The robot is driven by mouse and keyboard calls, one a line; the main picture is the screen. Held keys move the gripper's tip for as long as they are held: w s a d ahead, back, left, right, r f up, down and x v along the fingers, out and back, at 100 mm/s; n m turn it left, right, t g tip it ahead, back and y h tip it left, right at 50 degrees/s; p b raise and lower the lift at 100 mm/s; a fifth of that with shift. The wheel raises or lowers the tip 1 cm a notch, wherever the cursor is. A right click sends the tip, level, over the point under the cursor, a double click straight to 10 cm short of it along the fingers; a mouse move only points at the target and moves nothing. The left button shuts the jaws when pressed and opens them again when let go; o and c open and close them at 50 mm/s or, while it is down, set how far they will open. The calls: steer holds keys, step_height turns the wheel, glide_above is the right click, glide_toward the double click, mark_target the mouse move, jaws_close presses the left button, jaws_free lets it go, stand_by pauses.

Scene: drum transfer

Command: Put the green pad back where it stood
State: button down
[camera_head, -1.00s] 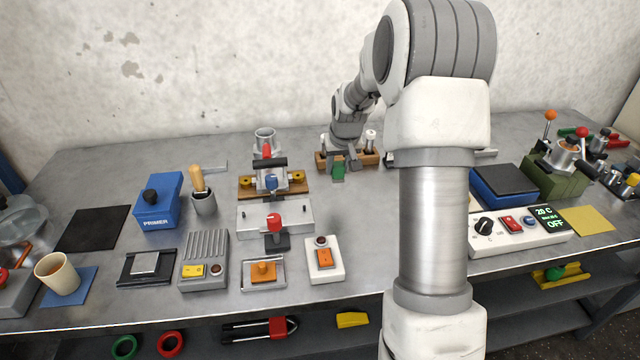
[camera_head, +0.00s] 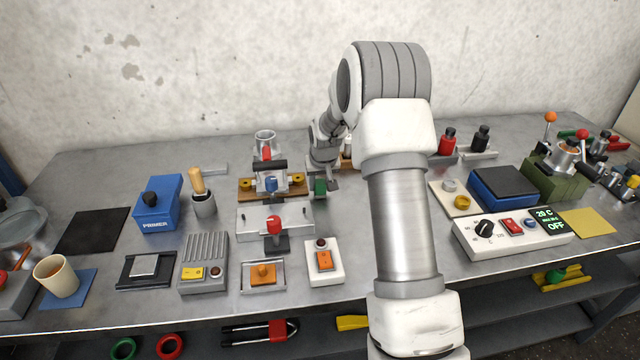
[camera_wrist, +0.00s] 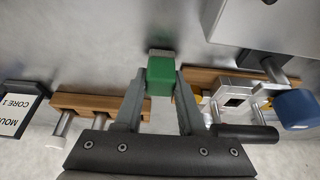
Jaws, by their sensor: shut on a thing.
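The green pad (camera_wrist: 161,76) is a small green block with a grey strip along its far edge. My gripper (camera_wrist: 160,84) is shut on it, one finger on each side, in the wrist view. In the head view the green pad (camera_head: 320,187) is just right of the clamp fixture on its wooden base (camera_head: 246,186). My gripper (camera_head: 322,180) there is partly hidden by my arm. I cannot tell exactly how high the pad is above the table.
A wooden rack (camera_wrist: 84,104) lies left of my gripper in the wrist view. The fixture's blue knob (camera_wrist: 296,109) and black handle (camera_wrist: 246,133) are close on the right. A grey metal block (camera_head: 300,217) stands in front. Bare table lies right of it.

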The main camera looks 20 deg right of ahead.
steer(key=shift+f, duration=0.2)
steer(key=c, duration=0.5)
jaws_free()
steer(key=shift+r, duration=0.15)
